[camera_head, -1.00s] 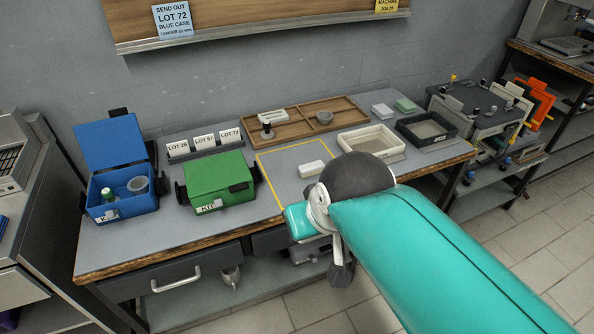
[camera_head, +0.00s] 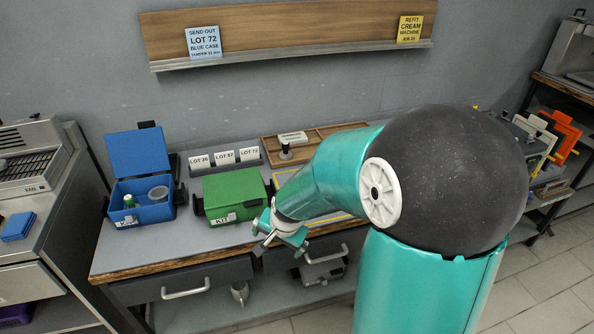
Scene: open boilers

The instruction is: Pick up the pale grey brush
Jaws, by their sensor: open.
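I cannot make out a clear brush shape. A small pale item (camera_head: 292,137) lies at the back of the wooden tray (camera_head: 328,130); it is too small to tell whether it is the pale grey brush. A dark-based, light-topped tool (camera_head: 286,151) stands just in front of it. My gripper (camera_head: 279,243) is open and empty. It appears by the bench's front edge, to the right of the green case's front corner, and points down and left.
The green case (camera_head: 234,196) is shut. The open blue case (camera_head: 143,213) holds a clear cup (camera_head: 158,194) and a green-capped item (camera_head: 129,201). Lot cards (camera_head: 224,157) stand behind. Below are drawers (camera_head: 185,283) and a shelf with a metal jug (camera_head: 240,291).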

